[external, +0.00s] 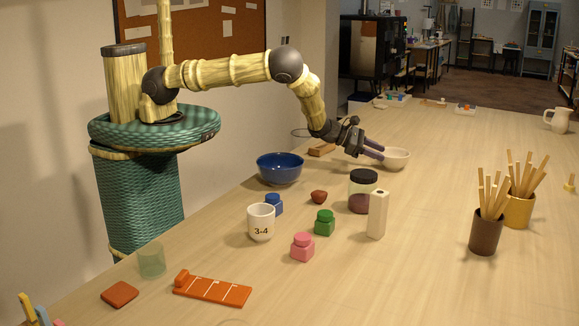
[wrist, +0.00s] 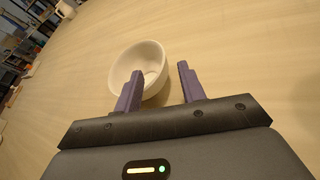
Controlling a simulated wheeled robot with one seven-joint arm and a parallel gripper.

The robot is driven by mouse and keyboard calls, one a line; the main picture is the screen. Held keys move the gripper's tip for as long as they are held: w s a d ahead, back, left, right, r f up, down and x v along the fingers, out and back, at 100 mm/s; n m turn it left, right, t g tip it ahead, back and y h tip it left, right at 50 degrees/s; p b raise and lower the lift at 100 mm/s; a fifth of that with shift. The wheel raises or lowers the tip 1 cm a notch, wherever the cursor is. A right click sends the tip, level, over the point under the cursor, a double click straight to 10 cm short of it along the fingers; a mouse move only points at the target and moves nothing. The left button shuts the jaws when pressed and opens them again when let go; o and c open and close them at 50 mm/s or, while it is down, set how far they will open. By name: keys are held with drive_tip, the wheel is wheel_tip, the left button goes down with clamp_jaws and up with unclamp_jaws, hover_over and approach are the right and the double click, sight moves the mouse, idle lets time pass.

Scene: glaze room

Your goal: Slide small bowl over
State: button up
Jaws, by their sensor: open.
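The small bowl (external: 397,159) is pale cream and stands upright on the table, beyond the larger blue bowl. It also shows in the wrist view (wrist: 122,67), just ahead of the jaws and to the left. My gripper (external: 377,149) is down low beside the bowl, on its left in the external view. In the wrist view my gripper (wrist: 158,80) has its two purple fingers apart. The left finger overlaps the near part of the bowl in that picture; I cannot tell whether it touches. Nothing is held between the fingers.
The blue bowl (external: 280,168), a brown block (external: 321,150) and a dark-lidded jar (external: 362,192) stand near my arm. Several small bottles and a cup (external: 261,222) are closer. Stick holders (external: 486,236) stand at right. The table right of the small bowl is clear.

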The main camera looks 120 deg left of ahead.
sight(395, 161)
drive_tip(key=shift+p+x, duration=0.9)
drive_tip(key=shift+x, duration=2.65)
drive_tip(key=shift+c, duration=0.2)
clamp_jaws()
